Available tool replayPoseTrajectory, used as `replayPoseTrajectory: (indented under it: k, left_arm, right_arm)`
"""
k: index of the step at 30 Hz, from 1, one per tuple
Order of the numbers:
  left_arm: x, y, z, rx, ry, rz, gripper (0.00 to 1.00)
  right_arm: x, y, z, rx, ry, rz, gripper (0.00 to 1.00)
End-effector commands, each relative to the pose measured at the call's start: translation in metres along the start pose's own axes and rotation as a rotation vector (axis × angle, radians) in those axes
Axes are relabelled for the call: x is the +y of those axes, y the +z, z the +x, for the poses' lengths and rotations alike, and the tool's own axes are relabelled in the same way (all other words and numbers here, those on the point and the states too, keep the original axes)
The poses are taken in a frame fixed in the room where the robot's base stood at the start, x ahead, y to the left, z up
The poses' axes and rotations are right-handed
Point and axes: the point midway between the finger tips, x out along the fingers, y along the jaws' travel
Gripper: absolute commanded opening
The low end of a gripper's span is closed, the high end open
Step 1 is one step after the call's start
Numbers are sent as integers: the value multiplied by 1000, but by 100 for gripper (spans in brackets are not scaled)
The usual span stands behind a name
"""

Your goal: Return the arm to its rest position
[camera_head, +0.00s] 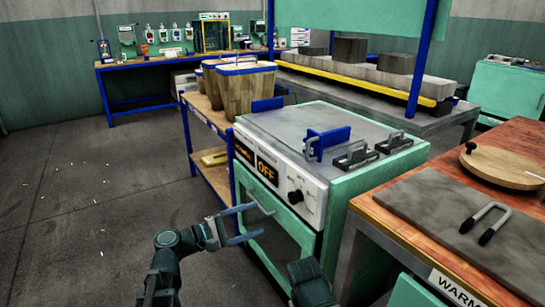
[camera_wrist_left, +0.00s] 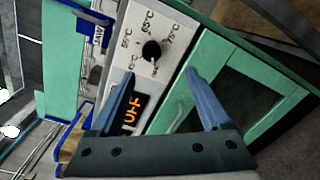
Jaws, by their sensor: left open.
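My left gripper (camera_head: 254,222) is open and empty in the head view, in front of the green oven-like machine (camera_head: 411,160). Its two blue-grey fingers also show spread apart in the left wrist view (camera_wrist_left: 160,95), with the machine's front beyond them. There the black knob (camera_wrist_left: 151,51) sits among temperature marks, and the orange display (camera_wrist_left: 132,114) reads OFF, partly covered by a finger. The machine's door handle (camera_head: 262,201) is close to the fingers in the head view; I cannot tell whether they touch. A dark part of mine shows at the bottom centre; no right fingertips are visible.
A wooden table (camera_head: 520,137) with a grey mat and a U-shaped tool (camera_head: 485,222) stands at the right. A shelf with wooden bins (camera_head: 247,95) is behind the machine. A blue workbench (camera_head: 150,64) is at the back.

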Motion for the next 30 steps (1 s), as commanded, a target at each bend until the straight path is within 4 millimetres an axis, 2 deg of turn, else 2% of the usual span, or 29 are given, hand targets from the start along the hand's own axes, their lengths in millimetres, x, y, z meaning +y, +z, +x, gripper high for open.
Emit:
replayPoseTrajectory:
  k: [2,5,6,8,9,12,15,18,23,28,30]
  left_arm:
    - [-25,11,14,-12,-100,59,81]
    - [-76,29,31,-38,-313,194,81]
    - [-100,36,36,-54,-412,259,81]
    - [-134,45,38,-82,-563,361,81]
    - [-156,49,36,-103,-663,428,81]
    - [-201,58,25,-159,-906,593,81]
    - [-232,60,7,-213,-1126,744,81]
    - [-248,60,-11,-256,-1305,864,81]
    - [-258,58,-36,-311,-1535,1016,81]
    - [-254,57,-58,-352,-1750,1150,81]
    - [-233,67,-59,-346,-1739,1139,81]
  right_arm:
    - [0,0,-2,0,0,0,50]
    - [0,0,-4,0,0,1,50]
    - [1,0,-5,0,1,1,50]
    - [1,0,-7,0,1,1,50]
    - [1,0,-8,-1,1,1,50]
    - [1,1,-10,-1,1,2,50]
    - [2,1,-12,-1,1,2,50]
    - [2,1,-14,-1,2,3,50]
    - [2,1,-16,-1,2,3,50]
    - [2,1,-18,-1,2,4,50]
    - [5,3,-42,-1,2,4,50]
